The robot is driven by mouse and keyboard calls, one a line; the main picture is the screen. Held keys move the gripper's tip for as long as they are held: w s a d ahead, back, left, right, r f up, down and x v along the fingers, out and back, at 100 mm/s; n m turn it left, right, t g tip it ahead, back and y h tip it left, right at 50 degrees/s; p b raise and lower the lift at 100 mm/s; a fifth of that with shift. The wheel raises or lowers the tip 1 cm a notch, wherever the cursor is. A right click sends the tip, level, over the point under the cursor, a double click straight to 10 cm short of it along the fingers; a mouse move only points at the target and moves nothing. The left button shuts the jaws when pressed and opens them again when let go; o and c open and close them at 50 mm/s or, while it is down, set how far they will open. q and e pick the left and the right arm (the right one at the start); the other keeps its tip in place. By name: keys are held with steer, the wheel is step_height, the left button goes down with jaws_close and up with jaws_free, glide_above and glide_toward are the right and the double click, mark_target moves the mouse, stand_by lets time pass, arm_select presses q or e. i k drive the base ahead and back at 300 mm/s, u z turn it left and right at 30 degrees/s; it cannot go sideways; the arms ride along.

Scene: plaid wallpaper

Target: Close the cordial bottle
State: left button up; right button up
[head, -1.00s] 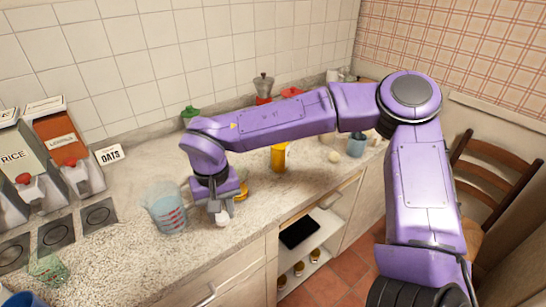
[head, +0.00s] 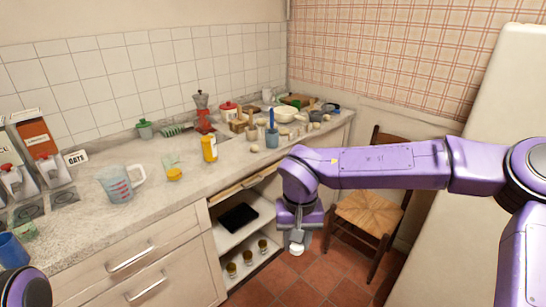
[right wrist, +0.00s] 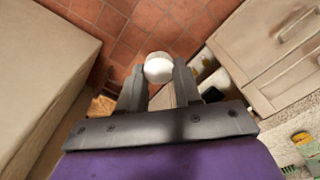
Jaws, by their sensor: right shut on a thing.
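My right gripper (head: 297,240) is shut on a small white rounded thing (head: 296,248), which hangs below the fingers. In the right wrist view this white thing (right wrist: 158,67) sits between the two fingertips, with red floor tiles behind it. I cannot tell whether it is a cap. The gripper is in front of the counter, over the floor. A yellow bottle (head: 209,149) stands upright on the counter, well to the left of the gripper. I cannot tell whether it is the cordial bottle or whether its top is open. My left gripper is not in view.
A moka pot (head: 203,112) and several cups stand farther back. An open shelf (head: 240,232) lies below. A wooden chair (head: 368,215) stands right of the gripper.

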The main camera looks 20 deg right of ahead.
mark_target(206, 134)
steer(key=u, duration=0.05)
steer(key=k, duration=0.15)
steer(key=z, duration=0.8)
steer(key=i, duration=1.35)
steer(key=u, duration=0.75)
